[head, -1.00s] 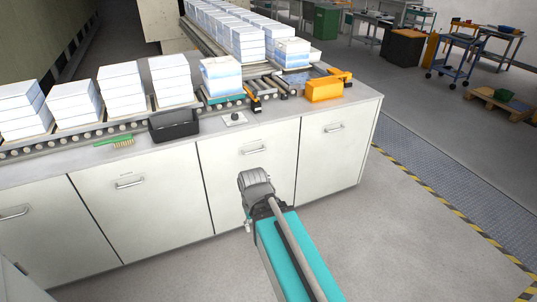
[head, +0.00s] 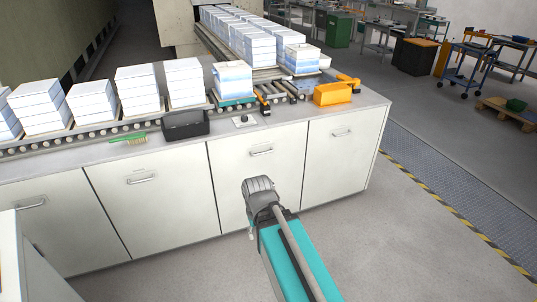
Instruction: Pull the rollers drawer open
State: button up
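A row of white drawer or cabinet fronts runs under the grey counter, each with a metal bar handle. The fronts look shut. Handles show at the far left (head: 30,203), left of centre (head: 142,180), centre (head: 261,151) and right (head: 341,133). No readable label tells me which front is the rollers drawer. My gripper (head: 251,234) is mostly hidden behind my grey wrist, low in front of the centre front. Only a small part shows, so its opening cannot be seen. No handle is visibly held.
On the counter are a roller conveyor (head: 103,132) with white stacks, a black bin (head: 186,125), a green brush (head: 123,139) and an orange box (head: 333,94). A white cabinet edge (head: 8,250) stands close at lower left.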

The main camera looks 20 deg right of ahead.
aim_at(277, 153)
jog(key=u, duration=0.1)
jog(key=i, duration=0.95)
jog(key=z, duration=0.05)
